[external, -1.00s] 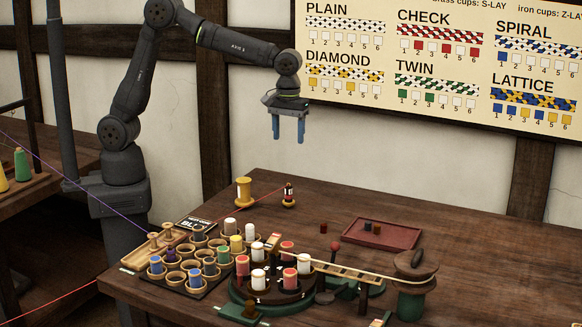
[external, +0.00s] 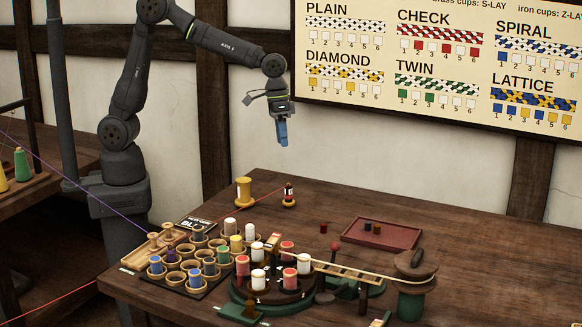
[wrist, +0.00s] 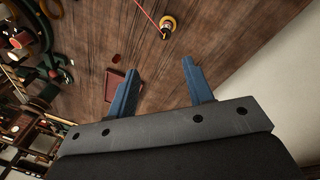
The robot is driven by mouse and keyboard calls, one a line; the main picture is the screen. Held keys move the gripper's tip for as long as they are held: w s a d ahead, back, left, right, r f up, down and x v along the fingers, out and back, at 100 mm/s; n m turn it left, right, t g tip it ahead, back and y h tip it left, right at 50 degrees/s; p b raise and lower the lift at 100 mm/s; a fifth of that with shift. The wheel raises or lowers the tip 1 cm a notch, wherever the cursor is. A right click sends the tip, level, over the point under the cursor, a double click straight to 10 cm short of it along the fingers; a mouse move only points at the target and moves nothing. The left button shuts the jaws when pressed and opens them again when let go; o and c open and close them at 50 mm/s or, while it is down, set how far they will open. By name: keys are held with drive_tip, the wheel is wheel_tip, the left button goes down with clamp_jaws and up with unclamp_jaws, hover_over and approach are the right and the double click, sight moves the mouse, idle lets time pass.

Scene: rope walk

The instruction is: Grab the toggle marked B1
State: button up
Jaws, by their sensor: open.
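My gripper (external: 283,143) hangs high above the back of the table, open and empty, its blue fingers nearly edge-on. In the wrist view my gripper (wrist: 161,66) has its two fingers apart with bare table between them. The dark red piece also shows in the wrist view (wrist: 116,57). No B1 marking is readable, so I cannot tell which is B1.
The red tray (external: 397,243) lies on the right half of the table. A round stand with several bobbins (external: 258,279) and a rack of cups (external: 177,277) are at the front. A yellow spool (external: 244,191) and a small threaded bobbin (external: 288,195) stand at the back.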

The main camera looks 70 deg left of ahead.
sight(288, 187)
drive_tip(key=d+f+m, duration=0.1)
drive_tip(key=f+m, duration=0.2)
drive_tip(key=f, duration=0.2)
drive_tip(key=w+d+f+m+t+h, duration=0.1)
drive_tip(key=f+m, duration=0.3)
drive_tip(key=f, duration=0.2)
drive_tip(key=f+m, duration=0.4)
drive_tip(key=f, duration=0.2)
drive_tip(key=shift+w+d+f+h, duration=0.15)
drive_tip(key=shift+w+d+h, duration=0.1)
drive_tip(key=shift+d+h, duration=0.15)
drive_tip(key=shift+c, duration=0.5)
clamp_jaws()
